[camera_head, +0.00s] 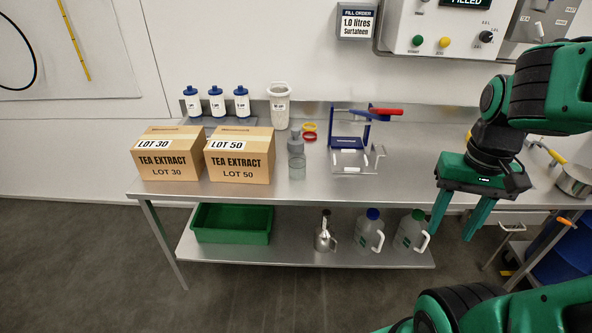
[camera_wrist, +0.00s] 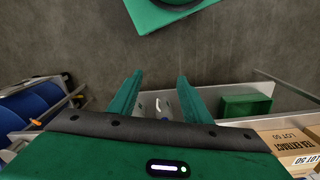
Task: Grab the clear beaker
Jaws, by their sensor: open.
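A clear beaker (camera_head: 297,168) stands upright on the steel bench, just right of the LOT 50 box and in front of a greyish bottle (camera_head: 296,142). My gripper (camera_head: 454,227) hangs at the right, in front of the bench's front edge, well apart from the beaker. In the wrist view its two green fingers (camera_wrist: 158,95) are spread with nothing between them. The beaker cannot be made out in the wrist view.
Two boxes, LOT 30 (camera_head: 168,154) and LOT 50 (camera_head: 240,155), stand left of the beaker. A blue-framed stand (camera_head: 352,145) with a red handle is to its right. A white tub (camera_head: 279,105) stands behind. The lower shelf holds a green bin (camera_head: 232,224) and jugs (camera_head: 370,232).

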